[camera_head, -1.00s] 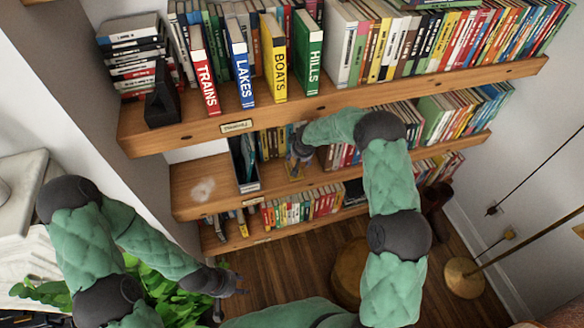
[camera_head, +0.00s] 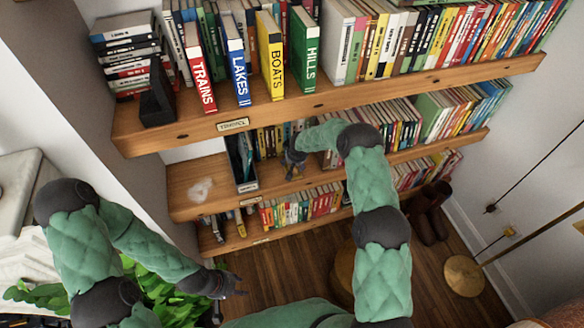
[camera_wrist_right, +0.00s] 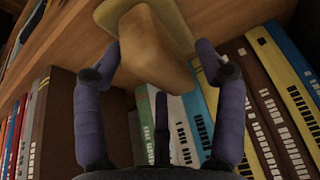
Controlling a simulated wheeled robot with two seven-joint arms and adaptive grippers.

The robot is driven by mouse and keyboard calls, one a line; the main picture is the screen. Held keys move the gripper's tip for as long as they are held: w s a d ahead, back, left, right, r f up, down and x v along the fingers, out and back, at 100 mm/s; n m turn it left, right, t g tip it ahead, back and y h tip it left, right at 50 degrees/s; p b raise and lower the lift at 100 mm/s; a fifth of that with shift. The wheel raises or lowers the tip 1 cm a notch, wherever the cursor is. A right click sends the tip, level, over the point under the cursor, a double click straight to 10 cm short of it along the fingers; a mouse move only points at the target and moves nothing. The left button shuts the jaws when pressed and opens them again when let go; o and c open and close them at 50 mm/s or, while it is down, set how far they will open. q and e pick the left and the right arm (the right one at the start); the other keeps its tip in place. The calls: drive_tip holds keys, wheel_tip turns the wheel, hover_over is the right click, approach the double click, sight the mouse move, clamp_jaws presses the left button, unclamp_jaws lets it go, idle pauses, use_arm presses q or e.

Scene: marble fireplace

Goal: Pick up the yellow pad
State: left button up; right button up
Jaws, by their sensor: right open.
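My right gripper (camera_head: 293,165) reaches in front of the middle shelf.
The upper shelf (camera_head: 330,98) holds books and a dark bookend (camera_head: 158,98). Rows of books flank the right gripper on the middle shelf (camera_head: 190,180). A dark file box (camera_head: 245,184) stands left of it. A plant (camera_head: 170,297) is near my left arm.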

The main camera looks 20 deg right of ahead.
drive_tip(key=c, duration=1.3)
drive_tip(key=shift+o, duration=0.2)
drive_tip(key=shift+r, duration=0.1)
drive_tip(key=shift+r, duration=0.45)
wheel_tip(320, 180, up, 2)
drive_tip(key=shift+w+r+p, duration=0.1)
drive_tip(key=shift+r+p, duration=0.05)
drive_tip(key=shift+p, duration=0.2)
drive_tip(key=s+a+r, duration=0.4)
drive_tip(key=s+r, duration=0.5)
drive_tip(key=s, duration=0.4)
drive_tip(key=shift+s+r+b, duration=0.25)
drive_tip(key=shift+r+b, duration=0.1)
drive_tip(key=shift+b, duration=0.1)
